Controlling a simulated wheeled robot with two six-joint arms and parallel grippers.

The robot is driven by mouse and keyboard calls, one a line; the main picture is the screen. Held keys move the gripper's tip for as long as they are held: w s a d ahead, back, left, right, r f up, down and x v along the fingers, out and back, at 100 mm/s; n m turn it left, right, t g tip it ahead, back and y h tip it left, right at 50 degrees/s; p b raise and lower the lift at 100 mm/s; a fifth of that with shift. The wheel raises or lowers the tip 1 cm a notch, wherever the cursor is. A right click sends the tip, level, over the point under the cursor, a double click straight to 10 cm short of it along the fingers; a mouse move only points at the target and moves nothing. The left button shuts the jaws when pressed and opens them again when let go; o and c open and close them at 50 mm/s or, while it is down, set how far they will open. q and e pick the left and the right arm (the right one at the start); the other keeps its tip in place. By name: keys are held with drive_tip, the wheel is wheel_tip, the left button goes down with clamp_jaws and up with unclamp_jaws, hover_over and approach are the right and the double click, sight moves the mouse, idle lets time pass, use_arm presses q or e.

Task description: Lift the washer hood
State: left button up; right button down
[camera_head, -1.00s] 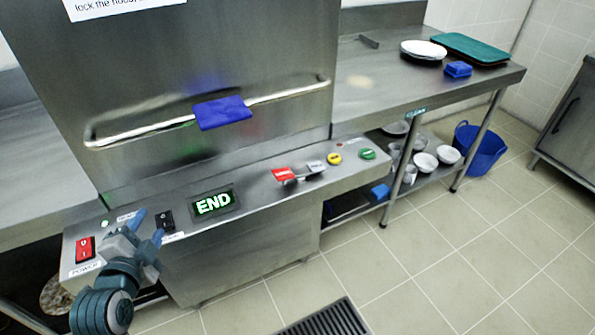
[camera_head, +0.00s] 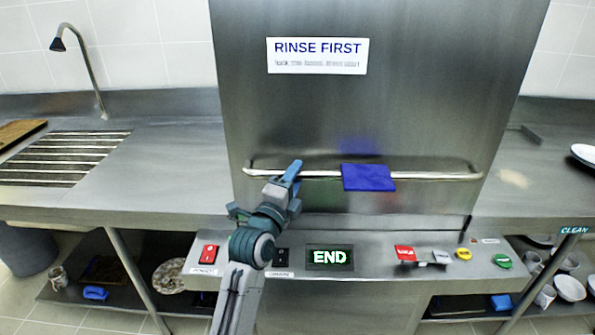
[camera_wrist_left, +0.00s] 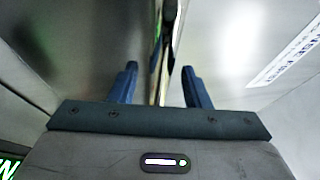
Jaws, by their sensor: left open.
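The washer hood (camera_head: 360,110) is a large steel box, standing down on the panel. Its handle is a horizontal steel bar (camera_head: 430,176) across the lower front, with a blue cloth (camera_head: 368,178) hanging on it. My left gripper (camera_head: 292,174) is at the bar's left part, left of the cloth. In the left wrist view the blue fingers of the left gripper (camera_wrist_left: 160,85) are apart, and the bar (camera_wrist_left: 163,60) appears between them. Whether they touch it cannot be told. My right gripper is not in view.
Below the hood, the control panel has a red power switch (camera_head: 208,254), a green END display (camera_head: 330,257) and several coloured buttons. A steel counter with a tap (camera_head: 80,60) is at the left. A counter with plates (camera_head: 584,153) is at the right.

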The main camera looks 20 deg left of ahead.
use_arm(q)
drive_tip(key=shift+x, duration=0.75)
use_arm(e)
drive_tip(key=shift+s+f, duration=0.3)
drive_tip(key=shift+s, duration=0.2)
use_arm(q)
clamp_jaws()
